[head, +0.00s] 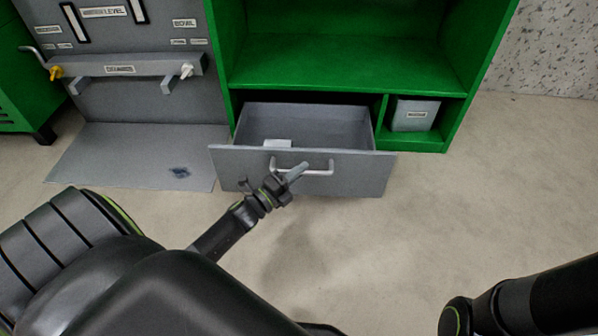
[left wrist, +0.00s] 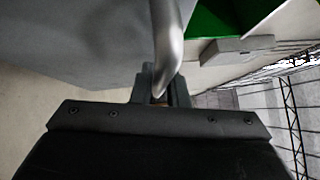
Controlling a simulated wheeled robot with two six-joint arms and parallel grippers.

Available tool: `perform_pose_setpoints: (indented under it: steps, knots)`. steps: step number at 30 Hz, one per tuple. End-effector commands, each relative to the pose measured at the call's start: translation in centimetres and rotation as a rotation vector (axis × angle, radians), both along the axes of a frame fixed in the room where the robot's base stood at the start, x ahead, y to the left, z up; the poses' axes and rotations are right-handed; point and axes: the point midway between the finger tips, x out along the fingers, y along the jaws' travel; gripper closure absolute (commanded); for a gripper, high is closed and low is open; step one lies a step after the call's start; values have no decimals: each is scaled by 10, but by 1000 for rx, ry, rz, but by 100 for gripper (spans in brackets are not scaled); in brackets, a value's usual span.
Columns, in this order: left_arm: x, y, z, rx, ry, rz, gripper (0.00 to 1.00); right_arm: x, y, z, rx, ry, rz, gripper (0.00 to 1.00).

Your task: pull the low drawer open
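The low grey drawer (head: 350,170) is pulled out of the bottom of the green cabinet, with its inside showing in the head view. Its metal bar handle (head: 318,172) is on the front panel; it also shows in the left wrist view as a curved silver bar (left wrist: 167,50). My left gripper (head: 291,177) is at the left part of the handle. In the left wrist view its fingers (left wrist: 161,92) close around the bar, one on each side. My right gripper is out of view; only part of my right arm shows at the lower right.
A small white item (head: 277,143) lies in the drawer. The green cabinet (head: 345,62) has an open shelf above and a grey box (head: 415,115) in a cubby at right. A grey panel with a rail (head: 125,66) stands left. The floor in front is clear.

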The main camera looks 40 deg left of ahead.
Motion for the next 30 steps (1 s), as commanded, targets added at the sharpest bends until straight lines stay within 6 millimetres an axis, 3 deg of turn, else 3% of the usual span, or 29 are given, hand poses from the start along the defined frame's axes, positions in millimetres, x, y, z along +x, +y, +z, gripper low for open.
perform_pose_setpoints:
  steps: [3, 11, 20, 27, 28, 30]
  knots:
    - [0, 0, 0, 0, 0, 0, 100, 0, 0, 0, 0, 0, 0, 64]
    - [0, 0, 0, 1, 1, 0, 100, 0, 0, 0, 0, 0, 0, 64]
    - [27, 17, -2, 3, -1, 0, 100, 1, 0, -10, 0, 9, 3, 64]
    - [27, 17, 0, 1, 1, 0, 100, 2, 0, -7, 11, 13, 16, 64]
    - [27, 17, 0, 1, 1, 0, 86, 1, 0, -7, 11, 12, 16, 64]
    - [27, 17, 0, 1, 1, 0, 77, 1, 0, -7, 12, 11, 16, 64]
